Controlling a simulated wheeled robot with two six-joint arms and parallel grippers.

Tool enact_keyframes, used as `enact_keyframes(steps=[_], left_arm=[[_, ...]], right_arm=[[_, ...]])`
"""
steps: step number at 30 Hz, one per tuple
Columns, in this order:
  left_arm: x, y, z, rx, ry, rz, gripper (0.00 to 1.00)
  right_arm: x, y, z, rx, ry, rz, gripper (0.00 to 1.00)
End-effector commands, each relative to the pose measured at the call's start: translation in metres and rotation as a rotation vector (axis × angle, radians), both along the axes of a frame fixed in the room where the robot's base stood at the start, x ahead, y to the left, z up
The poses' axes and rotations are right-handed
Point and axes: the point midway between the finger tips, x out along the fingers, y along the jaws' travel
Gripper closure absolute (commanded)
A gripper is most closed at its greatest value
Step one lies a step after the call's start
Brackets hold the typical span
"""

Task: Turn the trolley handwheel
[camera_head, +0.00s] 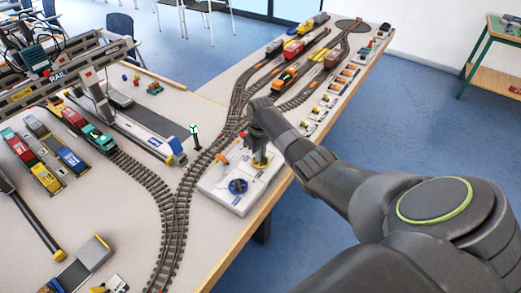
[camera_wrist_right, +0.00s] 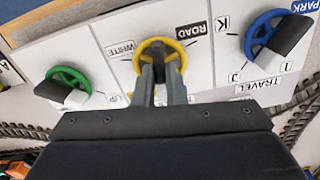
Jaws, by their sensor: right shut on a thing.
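The control panel (camera_head: 218,190) is a white board at the table's right edge. Its yellow handwheel (camera_wrist_right: 178,45) sits in the middle, with ROAD and WHITE labels beside it. My right gripper (camera_wrist_right: 161,75) is over this wheel, its two fingers shut on the wheel's dark grip. In the head view the right gripper (camera_head: 260,150) reaches down to the panel and covers much of the yellow wheel (camera_head: 261,162). A blue handwheel (camera_head: 238,186), labelled TRAVEL, also shows in the wrist view (camera_wrist_right: 262,32). A green handwheel (camera_wrist_right: 68,75) is on the other side. My left gripper is not in view.
Curving rail track (camera_head: 170,215) runs close beside the panel. A green signal (camera_head: 194,130) stands near it. The gantry crane (camera_head: 70,70) and several toy wagons are at the left. Small vehicles line the table's right edge, beyond my right arm. Blue floor lies past the edge.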

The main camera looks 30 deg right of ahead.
Motion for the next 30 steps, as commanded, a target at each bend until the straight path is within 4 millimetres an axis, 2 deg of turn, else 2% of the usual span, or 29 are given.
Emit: enact_keyframes(steps=[12, 28, 29, 30], left_arm=[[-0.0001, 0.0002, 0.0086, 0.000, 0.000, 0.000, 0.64], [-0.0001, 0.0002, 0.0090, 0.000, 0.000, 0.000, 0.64], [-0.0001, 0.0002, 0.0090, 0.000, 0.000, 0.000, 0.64], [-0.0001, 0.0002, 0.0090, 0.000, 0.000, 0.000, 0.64]], right_arm=[[0.0013, -0.0001, 0.0018, -0.001, -0.003, 0.184, 1.00], [0.0017, -0.0002, 0.0017, -0.002, -0.006, 0.209, 1.00], [0.0017, -0.0001, 0.0017, -0.002, -0.006, 0.209, 0.88], [0.0017, -0.0001, 0.0017, -0.002, -0.006, 0.208, 0.83]])
